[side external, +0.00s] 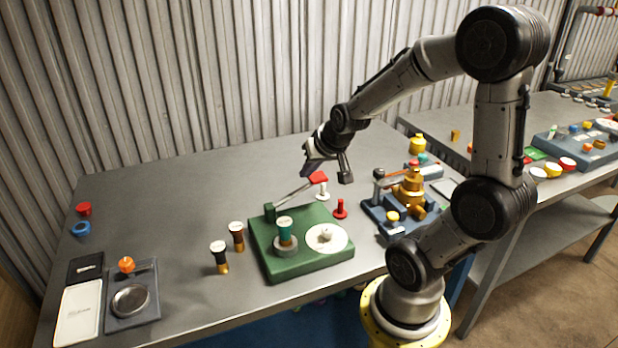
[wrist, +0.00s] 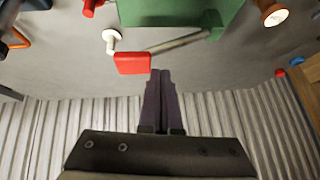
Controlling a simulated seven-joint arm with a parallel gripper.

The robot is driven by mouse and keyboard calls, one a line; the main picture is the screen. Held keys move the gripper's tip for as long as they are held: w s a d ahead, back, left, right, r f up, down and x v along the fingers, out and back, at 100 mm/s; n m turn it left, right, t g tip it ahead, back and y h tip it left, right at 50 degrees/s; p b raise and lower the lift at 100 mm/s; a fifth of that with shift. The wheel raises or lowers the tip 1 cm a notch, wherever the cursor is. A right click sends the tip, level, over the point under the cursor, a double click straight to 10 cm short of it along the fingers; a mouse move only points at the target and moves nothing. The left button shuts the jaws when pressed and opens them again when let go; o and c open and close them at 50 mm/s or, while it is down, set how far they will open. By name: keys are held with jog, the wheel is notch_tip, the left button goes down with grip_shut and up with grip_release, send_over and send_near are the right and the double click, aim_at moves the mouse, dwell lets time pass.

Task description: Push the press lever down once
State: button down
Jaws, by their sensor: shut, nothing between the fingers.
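The press lever is a thin grey bar (side external: 292,192) that slopes up from a post on the green base (side external: 268,262) to a red handle (side external: 318,177). In the wrist view the red handle (wrist: 132,63) lies just left of my fingertips, and the bar (wrist: 178,42) runs up and right to the green base (wrist: 165,12). My gripper (side external: 306,172) is shut and empty, close beside the handle; it also shows in the wrist view (wrist: 160,73). I cannot tell whether it touches the handle.
A teal-topped cylinder (side external: 285,228) and a white disc (side external: 327,238) sit on the green base. White (side external: 322,190) and red (side external: 340,208) pegs stand behind it. A blue fixture with brass parts (side external: 411,190) stands right.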

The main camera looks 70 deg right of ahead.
aim_at(314, 179)
jog(key=shift+s+d+f, duration=0.15)
jog(key=shift+f, duration=0.4)
jog(key=shift+s+d+f, duration=0.15)
jog(key=shift+s+f, duration=0.05)
jog(key=shift+f, duration=0.4)
jog(key=shift+s+d+f, duration=0.15)
jog(key=shift+f, duration=0.4)
dwell(1.7)
dwell(0.5)
jog(key=shift+w+a+r, duration=0.2)
jog(key=shift+r, duration=0.55)
jog(key=shift+w+a+r, duration=0.2)
jog(key=shift+w+r, duration=0.05)
jog(key=shift+r, duration=0.5)
jog(key=shift+w+a+r, duration=0.2)
jog(key=shift+r, duration=0.55)
jog(key=shift+w+a+r, duration=0.2)
jog(key=shift+r, duration=0.55)
jog(key=shift+w+a+r, duration=0.25)
jog(key=shift+r, duration=0.55)
jog(key=shift+w+a+r, duration=0.2)
jog(key=shift+r, duration=0.55)
